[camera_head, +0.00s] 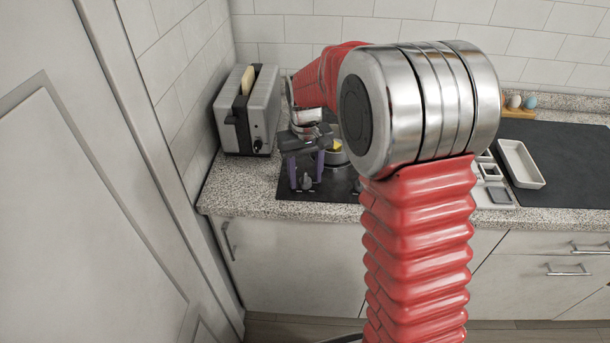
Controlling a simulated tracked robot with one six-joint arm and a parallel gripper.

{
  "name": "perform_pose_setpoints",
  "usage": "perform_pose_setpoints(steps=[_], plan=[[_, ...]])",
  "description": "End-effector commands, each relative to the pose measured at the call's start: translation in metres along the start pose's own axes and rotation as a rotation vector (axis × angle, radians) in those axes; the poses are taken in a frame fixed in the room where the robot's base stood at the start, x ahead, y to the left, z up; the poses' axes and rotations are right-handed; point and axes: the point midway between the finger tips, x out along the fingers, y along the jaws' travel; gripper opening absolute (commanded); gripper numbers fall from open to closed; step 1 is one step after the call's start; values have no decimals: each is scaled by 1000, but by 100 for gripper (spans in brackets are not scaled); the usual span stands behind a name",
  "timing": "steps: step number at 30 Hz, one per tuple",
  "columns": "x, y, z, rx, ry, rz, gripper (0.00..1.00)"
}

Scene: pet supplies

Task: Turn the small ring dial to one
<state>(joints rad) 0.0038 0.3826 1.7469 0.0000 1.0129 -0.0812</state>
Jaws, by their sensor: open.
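A dark flat hob (342,184) lies on the speckled counter, and my arm covers its right part. A small grey dial (306,182) stands near its front left edge. I cannot read its markings or tell which way it points at this size. My gripper (306,170) reaches down over the hob's left part, with its purple fingers open. The fingers appear on either side of the dial, but I cannot tell whether they touch it.
A silver toaster (247,110) with bread stands close to the left of my gripper. A round pan (337,156) with something yellow sits behind the gripper. A white tray (521,164) and eggs in a wooden holder (519,112) are at right. A tall white door (85,200) fills the left.

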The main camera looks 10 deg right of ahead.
Motion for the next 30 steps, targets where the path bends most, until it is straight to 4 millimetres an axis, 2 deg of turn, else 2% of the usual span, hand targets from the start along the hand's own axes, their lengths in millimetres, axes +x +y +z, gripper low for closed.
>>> perform_pose_setpoints(steps=[8,24,30], plan=[[1,-1,0,-1,1,0,45],[0,-1,0,-1,1,0,7],[0,-1,0,4,1,-1,5]])
